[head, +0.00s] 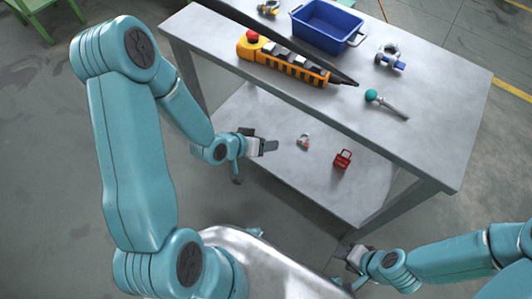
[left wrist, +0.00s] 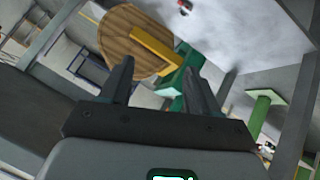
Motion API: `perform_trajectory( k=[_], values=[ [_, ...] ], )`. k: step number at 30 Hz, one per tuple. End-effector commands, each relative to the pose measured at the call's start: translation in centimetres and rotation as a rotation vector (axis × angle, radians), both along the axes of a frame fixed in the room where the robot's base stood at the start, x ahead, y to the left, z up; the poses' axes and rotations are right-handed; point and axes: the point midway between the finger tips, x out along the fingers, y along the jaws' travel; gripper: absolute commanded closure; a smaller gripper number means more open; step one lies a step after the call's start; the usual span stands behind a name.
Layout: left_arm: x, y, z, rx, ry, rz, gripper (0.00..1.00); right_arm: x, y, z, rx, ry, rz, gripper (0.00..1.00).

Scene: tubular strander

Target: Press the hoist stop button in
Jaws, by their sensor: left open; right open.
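The yellow hoist pendant (head: 290,67) lies on the grey table top in the head view. Its red stop button (head: 252,37) is at its left end; I cannot tell whether the button is in or out. My left gripper (head: 264,143) is open and empty, below and in front of the pendant, over the lower shelf. Its parted fingers (left wrist: 158,75) also show in the left wrist view, with nothing between them. My right gripper (head: 342,266) is open near the bottom, far from the pendant.
A blue bin (head: 325,27), shackles (head: 390,57) and a teal-knobbed rod (head: 387,103) are on the table top (head: 440,130). A red padlock (head: 343,159) and a small shackle (head: 304,141) lie on the lower shelf. The table's front edge lies between my left gripper and the pendant.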

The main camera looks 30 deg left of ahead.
Motion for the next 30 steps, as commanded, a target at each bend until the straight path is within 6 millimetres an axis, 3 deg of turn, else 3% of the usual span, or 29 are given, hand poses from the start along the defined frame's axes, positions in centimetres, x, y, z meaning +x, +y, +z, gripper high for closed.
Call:
perform_trajectory(
  k=[6, 12, 26, 28, 30],
  values=[
    [-1.4, -2.0, -1.7, -0.015, 0.095, -0.019, 0.39, 0.0, 0.0, 0.3, 0.0, 0.0, 0.0, 0.57],
    [-1.8, -2.5, -2.2, -0.018, 0.122, -0.024, 0.39, 0.0, 0.0, 0.3, 0.0, 0.0, 0.0, 0.57],
    [-1.8, -2.5, -2.1, -0.018, 0.121, -0.023, 0.39, 0.0, 0.0, 0.3, 0.0, 0.0, 0.0, 0.57],
    [-1.7, -2.8, -1.6, -0.019, 0.119, -0.032, 0.39, 0.0, 0.0, 0.9, 0.0, 0.0, 0.0, 0.57],
    [-2.0, -4.7, -0.2, -0.027, 0.131, -0.076, 0.39, 0.0, 0.0, 2.6, 0.0, 0.0, 0.0, 0.57]
  ],
)
